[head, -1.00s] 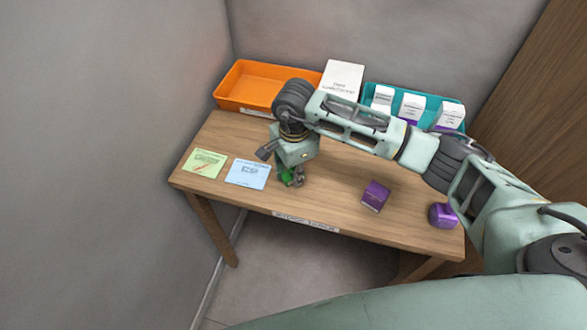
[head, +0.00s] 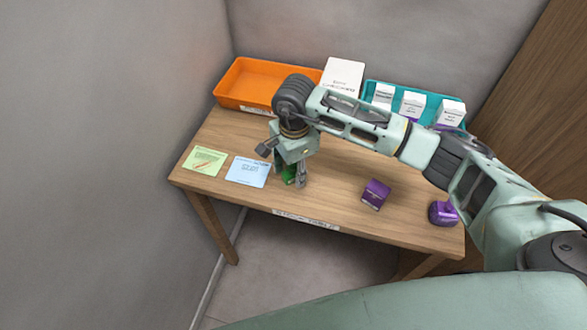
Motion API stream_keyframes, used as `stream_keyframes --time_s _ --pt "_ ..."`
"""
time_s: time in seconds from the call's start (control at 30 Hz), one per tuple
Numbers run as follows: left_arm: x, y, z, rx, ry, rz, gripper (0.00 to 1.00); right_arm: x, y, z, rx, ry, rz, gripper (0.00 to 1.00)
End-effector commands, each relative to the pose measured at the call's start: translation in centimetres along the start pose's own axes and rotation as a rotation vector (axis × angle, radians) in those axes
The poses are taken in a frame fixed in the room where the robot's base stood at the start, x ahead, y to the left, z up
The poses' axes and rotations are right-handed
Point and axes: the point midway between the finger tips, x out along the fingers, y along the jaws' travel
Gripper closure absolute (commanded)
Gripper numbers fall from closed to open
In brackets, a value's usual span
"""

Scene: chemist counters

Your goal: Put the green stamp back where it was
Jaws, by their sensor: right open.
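The green stamp (head: 289,174) stands on the wooden table, just right of the blue card. My right gripper (head: 290,182) is over it, pointing down, with its jaws open around or right beside the stamp. The gripper's body hides the stamp's top, so I cannot tell whether a finger touches it. My left gripper is not in view.
A green card (head: 204,161) and a blue card (head: 248,171) lie at the table's left. Two purple items, a box (head: 375,194) and a rounder one (head: 443,213), sit at the right. An orange tray (head: 228,79), a white box (head: 342,75) and a teal tray (head: 388,110) with white boxes stand behind.

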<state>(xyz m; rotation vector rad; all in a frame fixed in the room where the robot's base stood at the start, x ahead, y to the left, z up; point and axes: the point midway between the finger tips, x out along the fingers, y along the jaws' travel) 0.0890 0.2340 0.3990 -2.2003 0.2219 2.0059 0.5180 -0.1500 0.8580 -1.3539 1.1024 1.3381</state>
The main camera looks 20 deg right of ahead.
Motion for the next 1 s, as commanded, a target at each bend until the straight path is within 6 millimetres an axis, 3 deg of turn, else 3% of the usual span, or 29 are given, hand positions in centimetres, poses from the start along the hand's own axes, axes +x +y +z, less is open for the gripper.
stream_keyframes --time_s 0.5,0.7,1.0 --pt "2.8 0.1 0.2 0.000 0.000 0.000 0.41 -10.0 -0.1 0.0 -0.001 0.001 -0.007 0.58" --pt "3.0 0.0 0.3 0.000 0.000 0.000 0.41 -11.6 0.0 0.0 0.000 0.000 -0.003 0.58" --pt "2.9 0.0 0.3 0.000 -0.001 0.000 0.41 -11.7 0.0 0.0 -0.001 0.000 -0.003 0.58"
